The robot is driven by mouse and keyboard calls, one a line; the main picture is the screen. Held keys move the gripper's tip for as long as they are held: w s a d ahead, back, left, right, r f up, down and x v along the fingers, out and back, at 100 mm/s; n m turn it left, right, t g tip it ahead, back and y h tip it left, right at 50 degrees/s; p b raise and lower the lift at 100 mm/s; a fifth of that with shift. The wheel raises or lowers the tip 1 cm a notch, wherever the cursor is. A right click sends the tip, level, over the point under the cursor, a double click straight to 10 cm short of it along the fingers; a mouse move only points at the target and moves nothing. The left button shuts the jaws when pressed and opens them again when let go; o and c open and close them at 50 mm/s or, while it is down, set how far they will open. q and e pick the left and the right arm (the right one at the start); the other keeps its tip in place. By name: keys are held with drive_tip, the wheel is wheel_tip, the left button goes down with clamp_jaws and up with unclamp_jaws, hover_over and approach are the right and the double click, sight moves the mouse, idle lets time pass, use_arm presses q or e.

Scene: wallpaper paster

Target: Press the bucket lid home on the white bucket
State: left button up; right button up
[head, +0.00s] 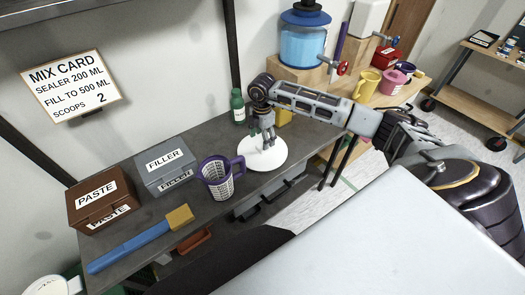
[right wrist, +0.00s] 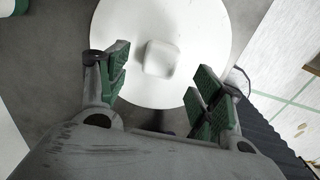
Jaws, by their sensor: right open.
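The white round lid (head: 262,154) lies flat near the front edge of the grey bench. The right wrist view shows the lid (right wrist: 165,20) with a rounded square knob (right wrist: 160,58) in its middle. My right gripper (head: 266,142) points down over the lid. In the wrist view my right gripper (right wrist: 163,82) is open, its green-padded fingers on either side of the knob and apart from it. I cannot tell how high the fingertips are. No bucket body shows clearly; a white round thing (head: 45,286) is cut off at the lower left corner. My left gripper is out of view.
On the bench (head: 215,134) stand a brown paste box (head: 100,206), a grey filler box (head: 165,170), a purple-handled measuring cup (head: 217,180) and a green bottle (head: 238,106). A blue dispenser (head: 305,45) and mugs (head: 368,83) stand farther right.

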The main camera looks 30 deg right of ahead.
wheel_tip(320, 180, down, 3)
drive_tip(key=shift+p, duration=0.3)
drive_tip(key=shift+f, duration=0.7)
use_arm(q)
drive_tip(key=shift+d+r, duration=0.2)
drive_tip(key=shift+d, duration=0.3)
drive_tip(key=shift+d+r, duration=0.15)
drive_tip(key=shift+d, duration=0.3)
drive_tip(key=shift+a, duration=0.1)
